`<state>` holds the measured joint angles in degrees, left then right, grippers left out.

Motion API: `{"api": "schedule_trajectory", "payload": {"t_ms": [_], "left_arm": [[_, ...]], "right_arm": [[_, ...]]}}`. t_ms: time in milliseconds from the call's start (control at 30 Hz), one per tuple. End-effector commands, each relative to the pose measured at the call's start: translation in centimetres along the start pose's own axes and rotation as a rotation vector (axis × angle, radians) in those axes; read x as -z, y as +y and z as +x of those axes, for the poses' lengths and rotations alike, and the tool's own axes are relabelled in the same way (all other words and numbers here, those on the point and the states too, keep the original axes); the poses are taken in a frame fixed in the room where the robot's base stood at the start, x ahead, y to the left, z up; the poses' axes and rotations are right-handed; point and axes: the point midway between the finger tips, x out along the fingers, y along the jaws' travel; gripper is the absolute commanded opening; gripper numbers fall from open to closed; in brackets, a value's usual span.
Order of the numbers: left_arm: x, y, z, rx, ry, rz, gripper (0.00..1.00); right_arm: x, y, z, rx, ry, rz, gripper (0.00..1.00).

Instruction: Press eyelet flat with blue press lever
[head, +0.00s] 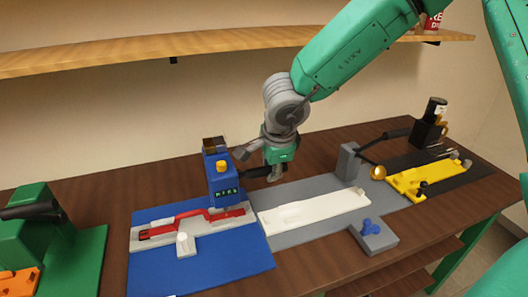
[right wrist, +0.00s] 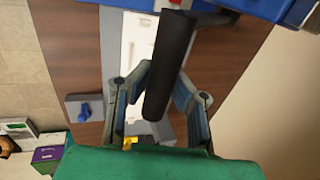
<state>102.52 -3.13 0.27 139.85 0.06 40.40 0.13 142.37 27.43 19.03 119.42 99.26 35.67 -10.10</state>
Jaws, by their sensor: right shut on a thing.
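The blue press (head: 222,182) stands at the back of a blue base (head: 205,275), with a yellow knob on top. Its dark lever handle (head: 256,172) sticks out to the right, and it shows large in the right wrist view (right wrist: 168,70). My right gripper (head: 273,174) is shut on this handle, with its fingers on either side of it. A red strap (head: 190,221) lies on a pale bed under the press head. I cannot make out an eyelet. My left gripper is not in view.
A white strip (head: 315,213) lies on a grey base right of the press. A small grey block with a blue knob (head: 368,225) sits in front. A yellow fixture (head: 420,178) stands far right, a green press (head: 35,215) far left. A wooden shelf (head: 150,52) runs above.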

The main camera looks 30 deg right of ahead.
Motion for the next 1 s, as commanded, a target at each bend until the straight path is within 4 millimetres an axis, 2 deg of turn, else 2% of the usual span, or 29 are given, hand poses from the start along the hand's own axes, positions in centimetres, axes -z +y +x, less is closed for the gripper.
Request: {"api": "schedule_trajectory", "payload": {"t_ms": [1000], "left_arm": [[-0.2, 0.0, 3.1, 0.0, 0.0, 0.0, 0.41]], "right_arm": [[-0.8, 3.8, 2.9, -0.005, -0.002, -0.004, 0.03]]}}
